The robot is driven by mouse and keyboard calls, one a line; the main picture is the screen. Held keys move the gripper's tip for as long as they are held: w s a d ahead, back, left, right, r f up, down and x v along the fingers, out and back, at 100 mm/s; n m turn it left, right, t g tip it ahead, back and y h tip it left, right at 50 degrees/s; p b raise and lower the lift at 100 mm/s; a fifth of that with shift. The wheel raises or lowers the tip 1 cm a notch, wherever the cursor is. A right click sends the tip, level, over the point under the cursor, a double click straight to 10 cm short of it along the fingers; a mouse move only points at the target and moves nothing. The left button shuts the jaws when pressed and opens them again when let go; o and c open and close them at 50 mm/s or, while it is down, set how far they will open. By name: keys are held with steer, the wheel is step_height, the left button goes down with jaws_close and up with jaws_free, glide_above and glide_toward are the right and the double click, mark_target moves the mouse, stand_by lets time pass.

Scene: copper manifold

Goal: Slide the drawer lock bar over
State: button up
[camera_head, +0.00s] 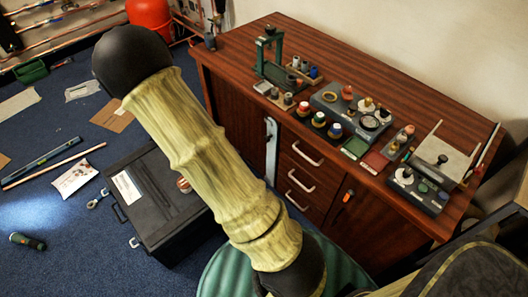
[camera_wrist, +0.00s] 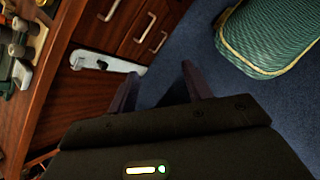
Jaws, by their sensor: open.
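The drawer lock bar (camera_head: 270,150) is a pale grey metal strip standing upright on the cabinet front, just left of the drawers (camera_head: 301,179). In the wrist view the lock bar (camera_wrist: 105,63) lies sideways at the upper left, with a hooked or notched end at its left. My gripper (camera_wrist: 160,82) is open and empty, its two dark fingers apart over the blue floor. The bar's right end shows close to the left finger, apparently apart from it; the depth between them is unclear. In the head view my gripper is hidden behind my arm.
The wooden desk (camera_head: 290,55) carries dials, knobs and trays. A black case (camera_head: 160,210) stands on the floor left of it. Drawer handles (camera_wrist: 145,27) stick out near the bar. A green ribbed cushion-like thing (camera_wrist: 270,35) lies at the right. Carpet between is clear.

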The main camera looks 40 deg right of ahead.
mark_target(265, 140)
steer(key=w+d+f+n+t+h+b, duration=0.2)
steer(key=w+f+n+h+b, duration=0.3)
steer(key=f+b, duration=0.3)
steer(key=w+d+f+n+t+h+b, duration=0.2)
steer(key=w+f+n+h+b, duration=0.4)
steer(key=f, duration=0.7)
steer(key=shift+w+d+f+n+t+b, duration=0.2)
steer(key=shift+w+d+n+t+b, duration=0.2)
steer(key=shift+w+d+n+b, duration=0.3)
steer(key=shift+d, duration=0.15)
steer(key=d+b, duration=0.1)
steer(key=d, duration=0.4)
steer(key=w+d+b, duration=0.1)
steer(key=d+b, duration=0.1)
steer(key=d, duration=0.4)
steer(key=d+b, duration=0.2)
steer(key=d, duration=0.4)
steer(key=shift+w+d, duration=0.2)
